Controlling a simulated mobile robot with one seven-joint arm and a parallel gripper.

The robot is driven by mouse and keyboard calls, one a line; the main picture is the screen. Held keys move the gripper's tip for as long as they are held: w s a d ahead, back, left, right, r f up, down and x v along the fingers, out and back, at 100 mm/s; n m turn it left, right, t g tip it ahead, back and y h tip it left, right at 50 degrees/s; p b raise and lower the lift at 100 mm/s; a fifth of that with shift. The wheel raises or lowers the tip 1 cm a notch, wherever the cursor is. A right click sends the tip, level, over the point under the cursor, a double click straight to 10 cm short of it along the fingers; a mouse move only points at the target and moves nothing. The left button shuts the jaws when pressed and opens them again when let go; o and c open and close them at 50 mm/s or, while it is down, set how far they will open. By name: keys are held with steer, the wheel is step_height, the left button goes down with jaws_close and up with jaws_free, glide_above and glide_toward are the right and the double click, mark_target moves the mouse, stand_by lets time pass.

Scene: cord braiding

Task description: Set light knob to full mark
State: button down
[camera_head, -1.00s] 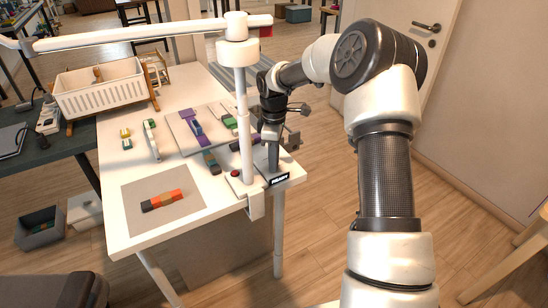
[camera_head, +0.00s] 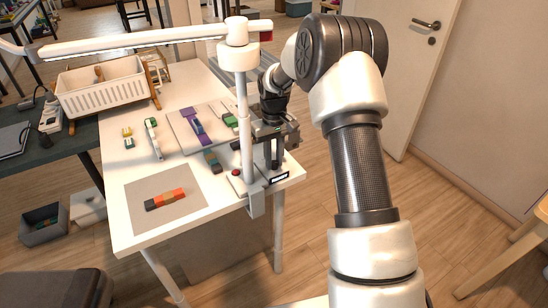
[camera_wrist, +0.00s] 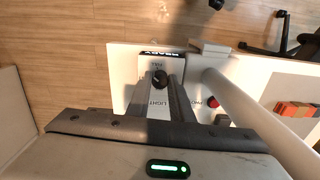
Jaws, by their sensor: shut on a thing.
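The black light knob (camera_wrist: 160,77) shows in the wrist view on a white panel (camera_wrist: 130,72) printed with "LIGHT" and other small lettering. My gripper (camera_wrist: 162,84) has its two grey fingers shut on the knob, one on each side. In the head view my gripper (camera_head: 270,163) reaches down to the base of the lamp post at the table's right corner.
The white lamp post (camera_head: 245,130) stands just left of my gripper. A red button (camera_wrist: 213,102) is on the lamp base beside the knob. Coloured blocks (camera_head: 165,200) lie on a grey mat, and a white basket (camera_head: 103,92) stands at the back left.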

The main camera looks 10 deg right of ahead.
mark_target(274, 162)
steer(key=m, duration=0.6)
steer(key=shift+p, duration=0.4)
steer(key=shift+m, duration=0.3)
steer(key=c, duration=1.6)
jaws_free()
steer(key=shift+o, duration=0.2)
step_height(274, 162, up, 8)
steer(key=shift+f+p, duration=0.25)
steer(key=shift+p, duration=0.25)
